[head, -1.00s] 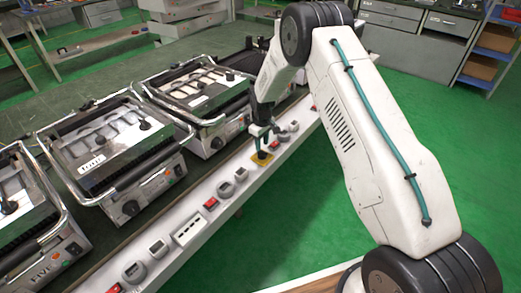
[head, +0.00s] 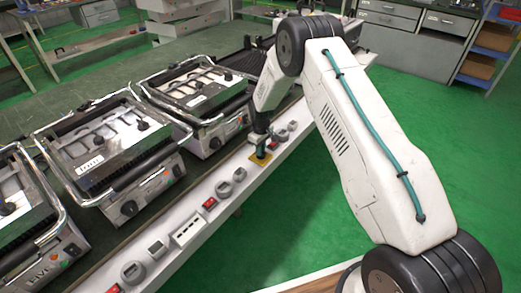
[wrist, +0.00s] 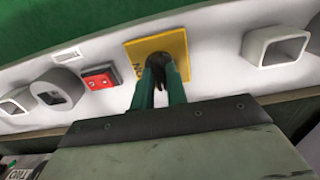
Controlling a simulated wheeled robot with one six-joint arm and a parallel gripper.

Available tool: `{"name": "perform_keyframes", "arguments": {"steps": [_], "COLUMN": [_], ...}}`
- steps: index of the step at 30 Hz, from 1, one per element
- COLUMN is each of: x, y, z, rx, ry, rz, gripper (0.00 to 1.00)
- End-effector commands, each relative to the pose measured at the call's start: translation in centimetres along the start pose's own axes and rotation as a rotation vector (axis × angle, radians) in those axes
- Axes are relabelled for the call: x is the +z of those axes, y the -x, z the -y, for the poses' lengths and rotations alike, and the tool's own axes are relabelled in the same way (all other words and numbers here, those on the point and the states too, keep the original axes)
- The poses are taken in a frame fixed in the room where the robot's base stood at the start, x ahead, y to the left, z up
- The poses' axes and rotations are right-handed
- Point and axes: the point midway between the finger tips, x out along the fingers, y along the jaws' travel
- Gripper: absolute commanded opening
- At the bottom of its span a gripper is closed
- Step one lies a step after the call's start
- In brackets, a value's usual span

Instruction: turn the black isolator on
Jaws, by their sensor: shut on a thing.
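The black isolator (wrist: 158,60) is a dark knob on a square yellow plate (wrist: 132,50) with "ON" lettering partly visible. The plate also shows in the head view (head: 260,160) on the sloping white panel. My gripper (wrist: 160,76) reaches down over the plate, with its two green fingers closed around the knob. In the head view my gripper (head: 262,142) stands directly above the plate. The fingers hide most of the knob, so I cannot tell its exact angle.
A red switch (wrist: 99,78) and a grey round socket (wrist: 60,89) sit on one side of the plate. A grey square housing (wrist: 276,47) sits on the other. Contact grills (head: 105,150) line the bench behind the panel. Green floor lies in front.

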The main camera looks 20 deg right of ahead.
Motion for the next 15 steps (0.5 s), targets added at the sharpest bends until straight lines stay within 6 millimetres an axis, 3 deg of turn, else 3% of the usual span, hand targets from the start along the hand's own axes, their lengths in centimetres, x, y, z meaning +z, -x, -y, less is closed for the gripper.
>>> {"name": "perform_keyframes", "arguments": {"steps": [8, 15], "x": [-0.02, 0.00], "y": [-0.01, -0.02], "z": [0.18, 0.17], "rx": [-0.002, -0.002], "ry": [-0.093, -0.282], "rz": [0.001, 0.002], "gripper": [0.00, 0.00]}}
